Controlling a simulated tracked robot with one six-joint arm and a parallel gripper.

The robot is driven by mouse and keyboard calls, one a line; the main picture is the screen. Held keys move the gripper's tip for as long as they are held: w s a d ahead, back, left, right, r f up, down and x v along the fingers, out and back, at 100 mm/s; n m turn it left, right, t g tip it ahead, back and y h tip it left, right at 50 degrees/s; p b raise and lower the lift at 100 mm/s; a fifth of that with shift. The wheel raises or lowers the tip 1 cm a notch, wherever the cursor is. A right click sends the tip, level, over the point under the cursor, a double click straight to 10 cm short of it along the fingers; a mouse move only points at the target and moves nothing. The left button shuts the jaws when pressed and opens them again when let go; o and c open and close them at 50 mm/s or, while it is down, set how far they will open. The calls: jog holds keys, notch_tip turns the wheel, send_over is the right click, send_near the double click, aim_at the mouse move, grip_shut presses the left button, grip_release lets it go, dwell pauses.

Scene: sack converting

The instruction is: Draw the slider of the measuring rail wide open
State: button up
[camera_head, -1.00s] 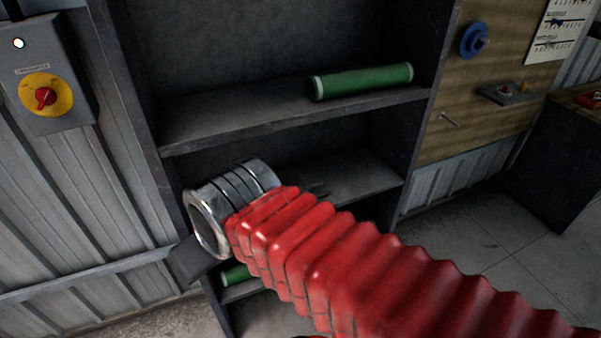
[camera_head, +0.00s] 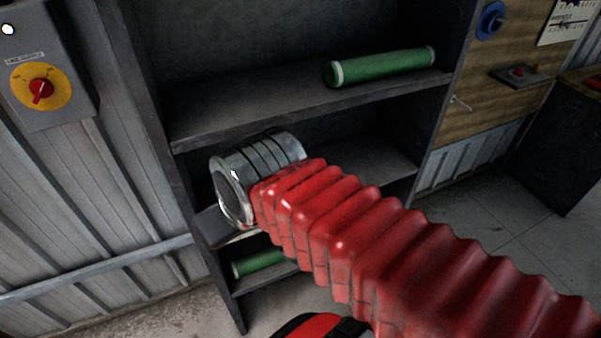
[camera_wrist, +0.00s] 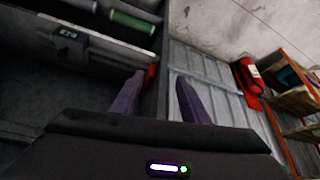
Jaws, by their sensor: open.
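In the wrist view, a pale rail (camera_wrist: 98,47) with a small dark label runs along a shelf edge at upper left; it may be the measuring rail, but I cannot read its marks. A small red piece (camera_wrist: 151,76) shows beside my left finger; I cannot tell whether it is the slider or whether the finger touches it. My gripper (camera_wrist: 160,77) has its two purple fingers apart, with nothing visibly held between them. In the head view my red-sleeved arm reaches towards the shelf unit, and my fingers are hidden there.
A dark shelf unit (camera_head: 160,100) holds a green roll (camera_head: 382,67) above and another green roll (camera_head: 258,262) low down. A yellow-and-red rotary switch (camera_head: 41,88) is on the left wall. A red extinguisher (camera_wrist: 250,82) and an orange rack (camera_wrist: 277,125) stand right in the wrist view.

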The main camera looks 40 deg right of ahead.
notch_tip(320, 180, down, 10)
jog(key=m+g+y, duration=0.4)
jog(key=m+y, duration=0.2)
jog(key=m, duration=0.3)
jog(key=w+d+f+m+t+y, duration=0.2)
jog(key=w+d+m+t+y, duration=0.25)
jog(key=w+m, duration=0.2)
jog(key=d+f+m+t+h, duration=0.2)
jog(key=d+m+t+h, duration=0.1)
jog(key=d+m, duration=0.4)
jog(key=s+d+f+m+t+h, duration=0.1)
jog(key=d+f+m+t+h, duration=0.2)
jog(key=d, duration=0.8)
jog(key=d+f+m+t+h, duration=0.3)
jog(key=d+m+t+h, duration=0.2)
jog(key=d+m, duration=0.4)
jog(key=shift+s+m+t, duration=0.35)
jog(key=shift+m+t, duration=0.1)
jog(key=shift+m, duration=0.4)
jog(key=shift+f, duration=0.1)
jog(key=shift+w+d, duration=0.15)
jog(key=shift+w, duration=6.75)
